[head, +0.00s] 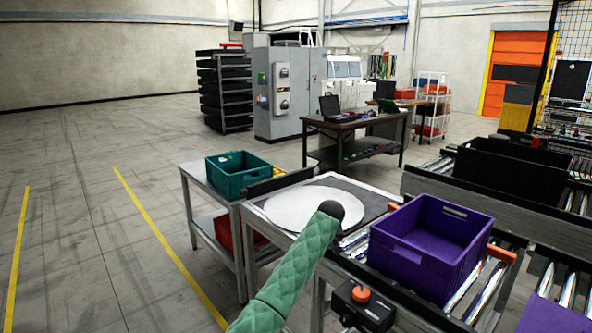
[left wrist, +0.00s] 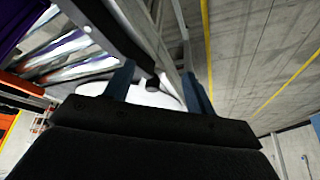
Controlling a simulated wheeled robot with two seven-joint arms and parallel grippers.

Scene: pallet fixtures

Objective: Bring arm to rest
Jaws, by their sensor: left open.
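My left gripper (left wrist: 158,92) is open in the left wrist view, its two blue-grey fingers apart with nothing between them. Beyond the fingers a round white plate (left wrist: 150,101) is partly hidden by the gripper body. In the head view my green-sleeved arm (head: 293,270) reaches up from the bottom edge. Its black end (head: 331,209) overlaps the edge of the same white plate (head: 298,208); the gripper fingers are not visible there. My right gripper is in neither view.
A purple crate (head: 430,245) stands on the roller conveyor right of the arm. A teal crate (head: 238,174) sits on a side table at left. An orange-topped button box (head: 362,304) is at the front. Open floor lies left, with yellow lines (head: 165,241).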

